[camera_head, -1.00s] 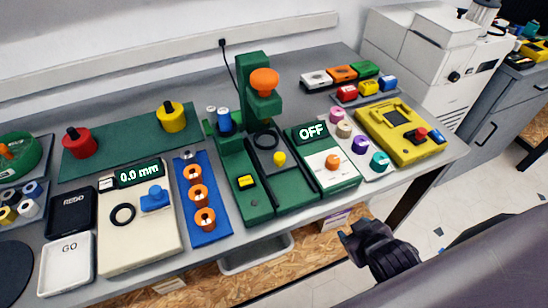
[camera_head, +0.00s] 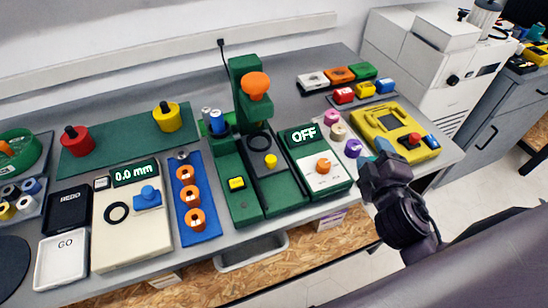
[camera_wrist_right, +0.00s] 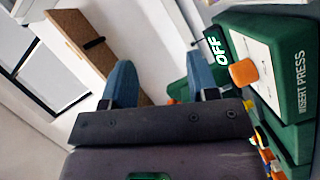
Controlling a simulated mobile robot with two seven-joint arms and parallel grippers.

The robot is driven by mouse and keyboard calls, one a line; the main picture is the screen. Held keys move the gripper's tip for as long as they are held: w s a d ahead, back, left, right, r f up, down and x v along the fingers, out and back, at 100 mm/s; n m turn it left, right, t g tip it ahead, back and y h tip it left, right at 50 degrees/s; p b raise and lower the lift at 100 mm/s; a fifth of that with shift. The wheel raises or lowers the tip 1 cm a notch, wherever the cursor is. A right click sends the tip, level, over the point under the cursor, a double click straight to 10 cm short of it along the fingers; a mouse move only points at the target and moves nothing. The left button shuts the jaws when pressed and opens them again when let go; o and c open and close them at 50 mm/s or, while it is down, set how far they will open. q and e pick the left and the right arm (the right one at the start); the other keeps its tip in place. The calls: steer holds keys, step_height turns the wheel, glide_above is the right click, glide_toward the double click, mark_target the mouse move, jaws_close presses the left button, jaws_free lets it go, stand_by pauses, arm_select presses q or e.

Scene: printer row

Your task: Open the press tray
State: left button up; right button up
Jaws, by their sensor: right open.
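The green press (camera_head: 247,130) stands on the table with an orange knob (camera_head: 256,84) on its column. Its dark grey tray (camera_head: 276,188) with a yellow knob (camera_head: 271,161) lies between green side parts; it appears pushed in. A control panel right of it reads OFF and has an orange dial (camera_head: 323,166); the panel also shows in the right wrist view (camera_wrist_right: 283,65). My right gripper (camera_head: 376,158) is open and empty, right of the press near the table's front edge. Its two blue fingers show apart in the right wrist view (camera_wrist_right: 161,82). My left gripper is out of view.
A blue strip (camera_head: 190,228) with orange rings and a cream gauge (camera_head: 130,240) stand left of the press. Coloured cylinders (camera_head: 338,131) and a yellow device (camera_head: 392,120) stand right of it. Floor space is free before the table.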

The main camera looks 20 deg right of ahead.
steer(key=w+a+r+n+t+y, duration=0.1)
steer(key=w+a+r+n+y, duration=0.15)
steer(key=a+n+y, duration=0.6)
steer(key=w+a+r+n+t+y, duration=0.1)
steer(key=r+n+y, duration=0.4)
steer(key=n, duration=0.9)
step_height(320, 180, down, 4)
steer(key=a+n+g+y, duration=0.3)
steer(key=n+g+y, duration=0.15)
steer(key=n, duration=0.25)
steer(key=n+g+h, duration=0.2)
steer(key=n+g, duration=0.2)
steer(key=n, duration=0.1)
glide_toward(273, 159)
steer(key=shift+s+r, duration=0.25)
steer(key=shift+r, duration=0.25)
steer(key=shift+s+r, duration=0.2)
steer(key=shift+r, duration=0.35)
steer(key=shift+d+f+n+h, duration=0.1)
steer(key=shift+f+n+h, duration=0.2)
steer(key=shift+n+h, duration=0.1)
steer(key=shift+w+f, duration=0.15)
steer(key=shift+f, duration=0.05)
steer(key=shift+w+a+f, duration=0.15)
steer(key=shift+a, duration=0.05)
steer(key=x, duration=1)
steer(key=shift+c, duration=0.2)
